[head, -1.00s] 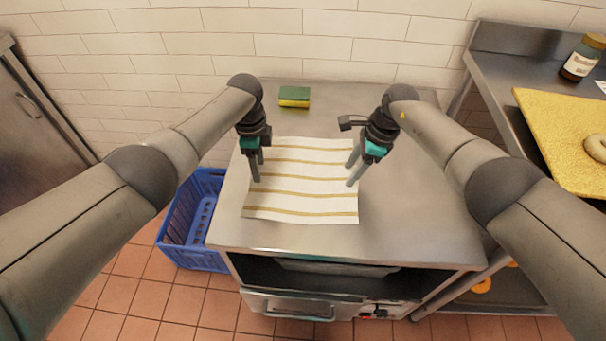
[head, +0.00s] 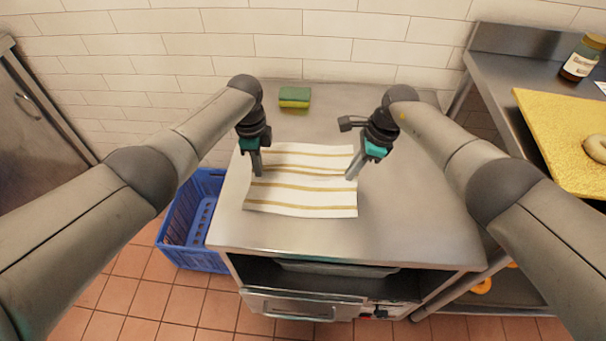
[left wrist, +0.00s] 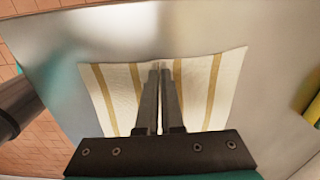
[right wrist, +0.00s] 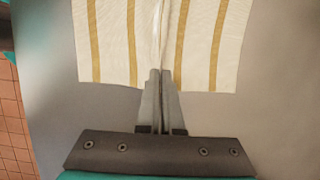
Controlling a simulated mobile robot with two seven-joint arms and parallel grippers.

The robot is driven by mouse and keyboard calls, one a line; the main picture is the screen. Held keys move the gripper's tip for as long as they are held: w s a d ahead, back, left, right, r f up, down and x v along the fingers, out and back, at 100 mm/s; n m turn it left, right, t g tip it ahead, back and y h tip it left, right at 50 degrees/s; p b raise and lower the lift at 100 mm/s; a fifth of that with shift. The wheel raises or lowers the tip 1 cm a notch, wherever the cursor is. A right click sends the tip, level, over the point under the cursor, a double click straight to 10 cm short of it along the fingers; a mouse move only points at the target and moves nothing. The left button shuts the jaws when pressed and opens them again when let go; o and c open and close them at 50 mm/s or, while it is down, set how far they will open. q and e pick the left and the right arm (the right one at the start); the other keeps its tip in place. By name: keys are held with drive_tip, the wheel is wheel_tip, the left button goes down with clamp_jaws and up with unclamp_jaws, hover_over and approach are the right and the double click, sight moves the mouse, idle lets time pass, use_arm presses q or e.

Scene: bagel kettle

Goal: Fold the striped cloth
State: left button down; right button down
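The striped cloth (head: 302,197), white with golden stripes, lies on the steel table top. A raised crease runs across its middle between my grippers. My left gripper (head: 258,174) is shut on the cloth at its left edge. My right gripper (head: 351,177) is shut on the cloth at its right edge. In the left wrist view the cloth (left wrist: 116,92) bunches between the nearly touching fingers (left wrist: 160,70). In the right wrist view a pinched ridge of cloth (right wrist: 114,45) runs into the closed fingers (right wrist: 161,74). The fingertips hide the pinched bits.
A green and yellow sponge (head: 294,98) lies on the table behind the cloth. The steel table (head: 415,215) is bare to the right of the cloth. A blue crate (head: 182,222) stands on the floor at left. A counter at right holds a yellow board (head: 560,135) and a jar (head: 581,60).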

drive_tip(key=shift+r, duration=0.15)
idle(0.8)
